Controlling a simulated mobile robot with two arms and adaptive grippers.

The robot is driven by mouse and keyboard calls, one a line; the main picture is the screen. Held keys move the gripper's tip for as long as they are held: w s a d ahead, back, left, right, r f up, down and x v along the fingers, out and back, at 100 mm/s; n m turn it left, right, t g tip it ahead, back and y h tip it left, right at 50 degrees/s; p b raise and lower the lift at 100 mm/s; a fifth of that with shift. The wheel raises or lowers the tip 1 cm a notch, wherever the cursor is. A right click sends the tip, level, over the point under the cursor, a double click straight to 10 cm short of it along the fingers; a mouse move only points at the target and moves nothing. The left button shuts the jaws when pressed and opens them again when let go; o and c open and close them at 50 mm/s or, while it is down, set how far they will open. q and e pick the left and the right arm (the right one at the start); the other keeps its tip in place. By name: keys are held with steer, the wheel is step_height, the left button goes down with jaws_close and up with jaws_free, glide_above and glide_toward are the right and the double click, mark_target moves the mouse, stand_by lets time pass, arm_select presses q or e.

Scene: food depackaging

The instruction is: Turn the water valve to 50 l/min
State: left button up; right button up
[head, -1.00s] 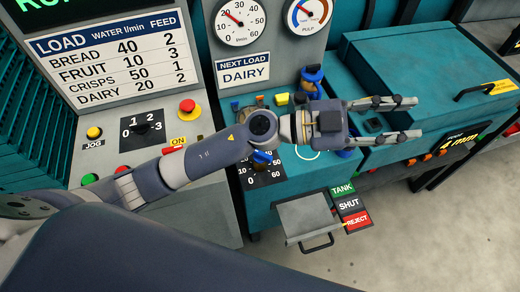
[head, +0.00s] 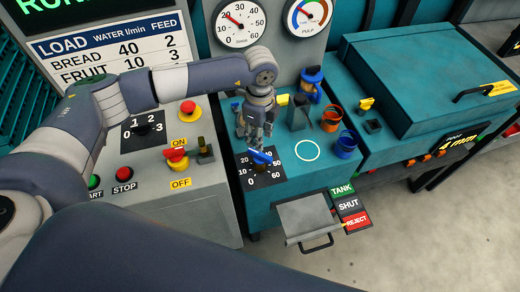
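The water valve has a blue handle (head: 262,158) on a black scale plate (head: 268,178) marked in tens up to 60. Its exact setting is hard to read under the gripper. The round l/min gauge (head: 240,23) above has its red needle near 20. My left gripper (head: 256,141) points down just above the handle, its fingers close to it. I cannot tell whether the fingers touch the handle or how far apart they are. My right gripper is not in view.
An orange cup (head: 331,119) and a blue cup (head: 346,145) stand right of the valve, near a blue-topped tool (head: 312,80). A grey flap (head: 308,219) is in front. My arm covers the lower load sign (head: 110,52).

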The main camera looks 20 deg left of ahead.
mark_target(260, 154)
arm_select(q)
step_height(260, 154, down, 7)
steer(key=shift+f+p, duration=0.2)
steer(key=shift+p, duration=0.95)
steer(key=shift+f, duration=0.7)
jaws_close()
